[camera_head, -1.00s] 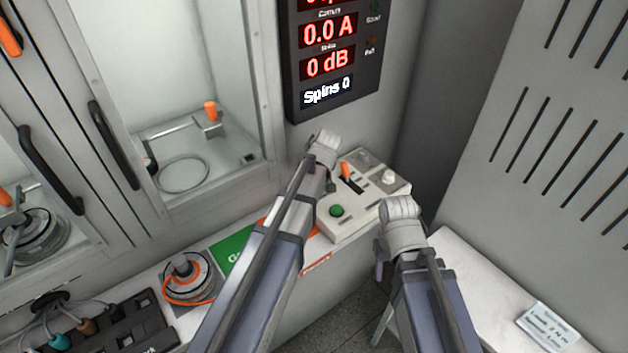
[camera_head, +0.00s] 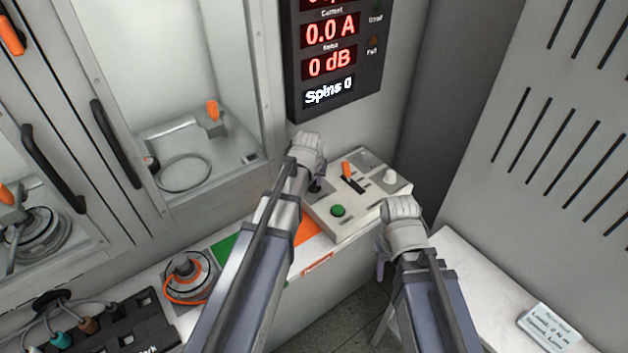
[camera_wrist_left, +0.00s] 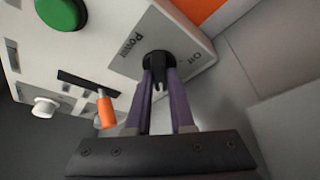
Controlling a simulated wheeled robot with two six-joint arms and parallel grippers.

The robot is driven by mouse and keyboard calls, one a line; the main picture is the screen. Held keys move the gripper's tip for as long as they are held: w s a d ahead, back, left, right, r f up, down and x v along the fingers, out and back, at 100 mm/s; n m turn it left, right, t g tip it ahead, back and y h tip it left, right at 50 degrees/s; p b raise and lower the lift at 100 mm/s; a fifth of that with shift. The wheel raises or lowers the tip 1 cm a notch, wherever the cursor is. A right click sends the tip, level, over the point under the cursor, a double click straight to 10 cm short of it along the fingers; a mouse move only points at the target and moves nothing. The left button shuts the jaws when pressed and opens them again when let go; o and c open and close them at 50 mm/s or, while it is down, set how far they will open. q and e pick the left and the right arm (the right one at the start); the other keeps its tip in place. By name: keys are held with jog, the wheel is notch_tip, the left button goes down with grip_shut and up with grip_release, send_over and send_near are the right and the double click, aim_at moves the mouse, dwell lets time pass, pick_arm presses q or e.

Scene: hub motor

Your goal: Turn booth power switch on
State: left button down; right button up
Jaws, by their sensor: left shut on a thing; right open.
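The pale control box (camera_head: 350,226) sits on the bench below the display. Its black power switch (camera_wrist_left: 157,66), labelled "Power", is a small knob near the box's edge in the left wrist view. My left gripper (camera_wrist_left: 158,84) has its purple fingers shut on this knob. In the head view the left gripper (camera_head: 315,186) is at the box's left side and its wrist partly hides the switch. My right gripper (camera_head: 381,268) is open and empty, in front of the box's right side, its fingers mostly hidden.
The box also has a green button (camera_head: 338,211), an orange-tipped lever (camera_head: 348,171) and a white knob (camera_head: 390,177). The display panel (camera_head: 334,75) is on the wall behind. A hub motor (camera_head: 187,278) stands on the bench, left of green and orange areas.

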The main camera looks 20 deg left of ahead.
aim_at(312, 197)
dwell(0.4)
pick_arm(q)
jog(key=c, duration=0.8)
grip_release()
jog(key=p+v, duration=0.7)
jog(key=shift+s+r, duration=0.15)
jog(key=shift+r, duration=0.25)
jog(key=shift+d, duration=0.15)
jog(key=s+d+m+g, duration=0.1)
jog(key=s+d, duration=0.3)
jog(key=s, duration=0.2)
jog(key=s+d+f+m+g, duration=0.1)
jog(key=s+d+m+g, duration=0.1)
jog(key=s+d, duration=0.2)
jog(key=s+d+m+g+y, duration=0.1)
jog(key=s+d, duration=0.4)
jog(key=s, duration=0.5)
jog(key=shift+s+d+f+m+g, duration=0.15)
jog(key=shift+s+f+m+g, duration=0.15)
jog(key=shift+m+g, duration=0.25)
